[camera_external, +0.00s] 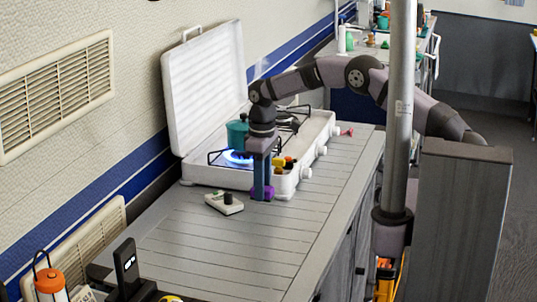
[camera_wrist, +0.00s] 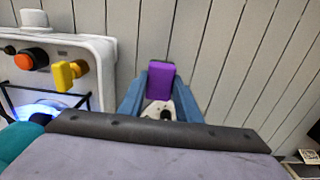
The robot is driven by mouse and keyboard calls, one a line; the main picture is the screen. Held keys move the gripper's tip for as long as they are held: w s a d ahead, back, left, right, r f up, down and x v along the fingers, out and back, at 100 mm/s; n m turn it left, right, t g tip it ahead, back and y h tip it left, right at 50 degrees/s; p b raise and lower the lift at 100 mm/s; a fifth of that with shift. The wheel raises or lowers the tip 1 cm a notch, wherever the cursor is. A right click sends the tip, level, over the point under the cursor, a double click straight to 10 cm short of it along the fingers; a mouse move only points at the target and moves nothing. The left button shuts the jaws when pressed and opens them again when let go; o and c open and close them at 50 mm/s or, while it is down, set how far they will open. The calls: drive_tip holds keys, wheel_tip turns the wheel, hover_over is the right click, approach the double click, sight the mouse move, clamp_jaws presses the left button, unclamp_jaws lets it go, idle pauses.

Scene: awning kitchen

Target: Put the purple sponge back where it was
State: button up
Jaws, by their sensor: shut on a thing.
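The purple sponge (camera_wrist: 159,80) is held between the two blue fingers of my gripper (camera_wrist: 160,92) in the wrist view. My gripper (camera_external: 262,186) points straight down over the counter in the external view, beside the front of the camping stove. Only a little purple of the sponge (camera_external: 269,194) shows there at the fingertips; the fingers hide most of it. I cannot tell whether the sponge touches the counter.
The white stove (camera_external: 314,143) has its lid raised, a blue flame (camera_external: 237,157) lit and a teal pot (camera_external: 236,134) on it. A small pale device with a black knob (camera_external: 224,203) lies left of my gripper.

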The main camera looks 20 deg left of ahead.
drive_tip(key=shift+f+p, duration=0.6)
drive_tip(key=shift+f, duration=1.25)
drive_tip(key=shift+f, duration=0.15)
drive_tip(key=o, duration=1)
wheel_tip(320, 180, up, 12)
drive_tip(key=b, duration=0.3)
drive_tip(key=shift+r, duration=0.2)
